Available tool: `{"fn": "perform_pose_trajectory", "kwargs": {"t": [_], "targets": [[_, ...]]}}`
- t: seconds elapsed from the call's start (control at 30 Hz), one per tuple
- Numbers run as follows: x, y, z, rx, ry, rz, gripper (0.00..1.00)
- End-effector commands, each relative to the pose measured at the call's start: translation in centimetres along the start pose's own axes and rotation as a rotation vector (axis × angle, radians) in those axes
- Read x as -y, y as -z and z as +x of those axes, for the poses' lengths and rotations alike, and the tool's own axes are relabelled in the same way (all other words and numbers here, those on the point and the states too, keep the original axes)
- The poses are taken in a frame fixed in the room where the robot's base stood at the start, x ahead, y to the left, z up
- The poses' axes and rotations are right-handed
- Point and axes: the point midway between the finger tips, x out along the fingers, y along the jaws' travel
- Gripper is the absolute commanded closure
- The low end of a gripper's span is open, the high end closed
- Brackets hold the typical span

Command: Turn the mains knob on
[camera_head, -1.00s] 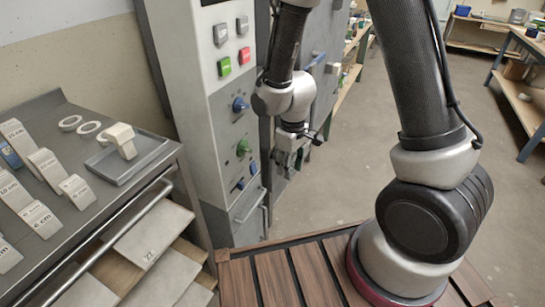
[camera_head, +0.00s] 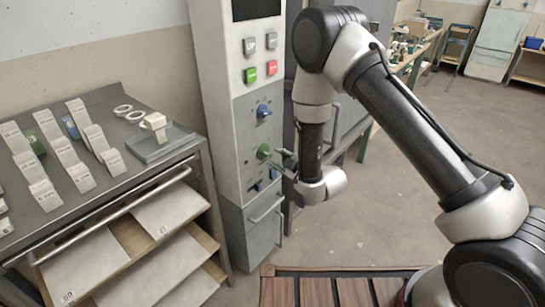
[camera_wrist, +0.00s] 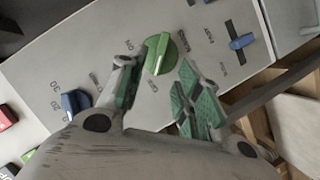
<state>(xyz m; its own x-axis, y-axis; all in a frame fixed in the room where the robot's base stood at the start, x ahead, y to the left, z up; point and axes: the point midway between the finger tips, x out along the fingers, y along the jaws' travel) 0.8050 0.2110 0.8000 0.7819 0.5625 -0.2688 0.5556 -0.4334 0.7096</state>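A green knob (camera_head: 263,151) is on the grey front of the control cabinet (camera_head: 240,130), below a blue knob (camera_head: 263,111). In the wrist view the green knob (camera_wrist: 160,53) shows between and just beyond my fingertips, its grip bar tilted. My gripper (camera_wrist: 162,85) is open, with green-padded fingers apart and nothing held. The left finger lies close beside the knob; contact cannot be told. In the head view my gripper (camera_head: 284,163) points left at the cabinet front.
The blue knob (camera_wrist: 75,102) and a blue lever (camera_wrist: 242,41) flank the green knob. Green and red buttons (camera_head: 260,72) sit higher on the cabinet. A metal bench (camera_head: 100,190) with labelled blocks stands left. Open floor lies right.

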Motion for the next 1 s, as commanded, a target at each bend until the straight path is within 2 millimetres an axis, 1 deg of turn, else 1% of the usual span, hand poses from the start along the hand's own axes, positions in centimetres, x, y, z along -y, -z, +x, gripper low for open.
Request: {"fn": "perform_pose_trajectory", "kwargs": {"t": [0.1,0.3,0.47,0.7,0.77,0.8,0.9,1.0], "targets": [[-0.1,0.1,2.2,-0.002,-0.002,0.001,0.66],[0.0,0.0,5.1,-0.001,-0.001,0.002,0.66],[0.0,0.0,6.1,0.001,0.001,0.003,0.66],[0.0,0.0,6.2,0.001,0.001,0.003,0.66],[0.0,0.0,6.2,0.001,0.001,0.003,0.77],[0.0,0.0,6.2,0.001,0.001,0.003,0.84],[0.0,0.0,6.1,0.001,0.001,0.003,1.0],[0.0,0.0,6.1,0.001,0.001,0.003,1.0]]}}
